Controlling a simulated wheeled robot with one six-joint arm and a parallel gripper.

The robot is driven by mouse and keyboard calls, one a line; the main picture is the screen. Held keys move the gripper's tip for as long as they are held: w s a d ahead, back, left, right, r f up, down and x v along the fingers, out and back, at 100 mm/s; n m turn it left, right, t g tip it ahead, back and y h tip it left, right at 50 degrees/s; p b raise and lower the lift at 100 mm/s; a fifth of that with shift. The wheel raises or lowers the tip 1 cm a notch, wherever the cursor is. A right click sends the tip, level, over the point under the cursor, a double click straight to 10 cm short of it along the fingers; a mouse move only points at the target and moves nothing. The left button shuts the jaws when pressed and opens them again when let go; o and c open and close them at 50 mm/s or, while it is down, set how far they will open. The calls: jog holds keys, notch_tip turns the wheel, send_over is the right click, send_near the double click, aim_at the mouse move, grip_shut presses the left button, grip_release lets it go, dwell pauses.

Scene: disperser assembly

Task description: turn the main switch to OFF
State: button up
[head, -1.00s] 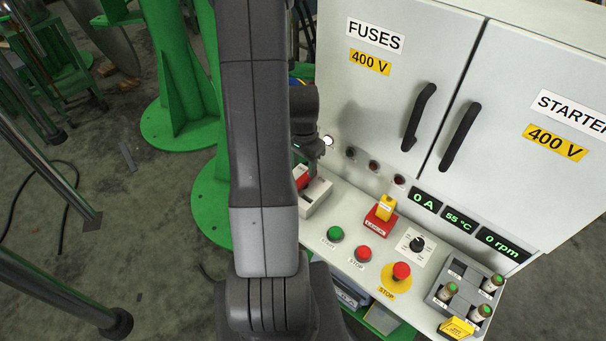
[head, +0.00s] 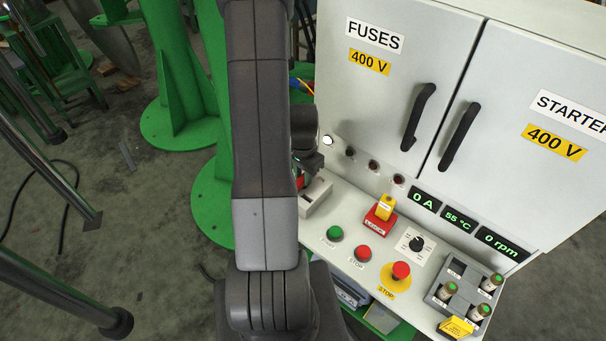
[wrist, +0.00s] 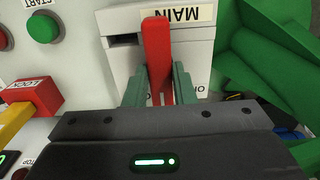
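The main switch (wrist: 118,64) is a pale box with a red lever (wrist: 157,50) and a label reading MAIN, upside down in the wrist view. In the head view its pale housing (head: 316,194) shows at the left end of the panel, partly behind my arm. My gripper (wrist: 160,80) has its green fingers on both sides of the red lever, close against it, and appears shut on it. The lever's end reaches past the fingertips towards the MAIN label. The position lettering beside the lever is mostly hidden by my fingers.
A red LOCK block with a yellow piece (head: 385,207) stands right of the switch. Beyond are a green START button (head: 335,233), a red STOP button (head: 363,253), an emergency stop (head: 400,271), a black knob (head: 417,243) and a fuse tray (head: 440,297). Cabinet doors (head: 390,120) rise behind.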

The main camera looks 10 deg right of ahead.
aim_at(303, 177)
jog(key=shift+f+n+b, duration=0.1)
jog(key=shift+n+b, duration=0.25)
jog(key=shift+n, duration=0.05)
jog(key=n+b, duration=0.2)
jog(key=n, duration=0.1)
jog(key=n+b, duration=0.2)
jog(key=n, duration=0.3)
jog(key=n+b, duration=0.1)
jog(key=n, duration=0.3)
jog(key=shift+n+b, duration=0.4)
jog(key=n+b, duration=0.1)
jog(key=n, duration=0.3)
jog(key=shift+n, duration=0.3)
jog(key=o, duration=1)
jog(key=shift+c, duration=0.2)
notch_tip(303, 177, up, 14)
jog(key=shift+p, duration=0.45)
